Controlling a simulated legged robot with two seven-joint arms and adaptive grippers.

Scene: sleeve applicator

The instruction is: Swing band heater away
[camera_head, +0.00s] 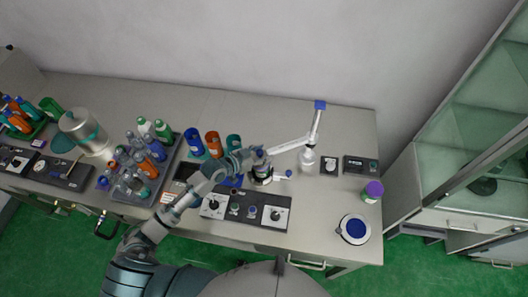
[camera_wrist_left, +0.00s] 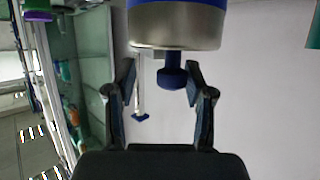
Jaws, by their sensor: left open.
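What looks like the band heater, a metal cylinder with a blue band (camera_wrist_left: 175,28), fills the top of the left wrist view. A dark blue knob (camera_wrist_left: 172,77) sticks out from it, between or just beyond my left fingertips; contact is unclear. In the head view, the dark-and-silver cylinder (camera_head: 262,175) stands near the bench's middle, with a small blue knob (camera_head: 289,173) to its right. My left gripper (camera_head: 262,157) is at the cylinder's upper side and partly hides it. It is open and empty, and also shows in the left wrist view (camera_wrist_left: 162,80). My right gripper is out of view.
A white jointed arm (camera_head: 291,145) with a blue-topped post (camera_head: 320,105) stands right of the cylinder. A control panel (camera_head: 244,207) lies in front. Bottles in a tray (camera_head: 130,190) stand left. A purple-lidded jar (camera_head: 372,192) and round dish (camera_head: 354,229) are right. The back bench is clear.

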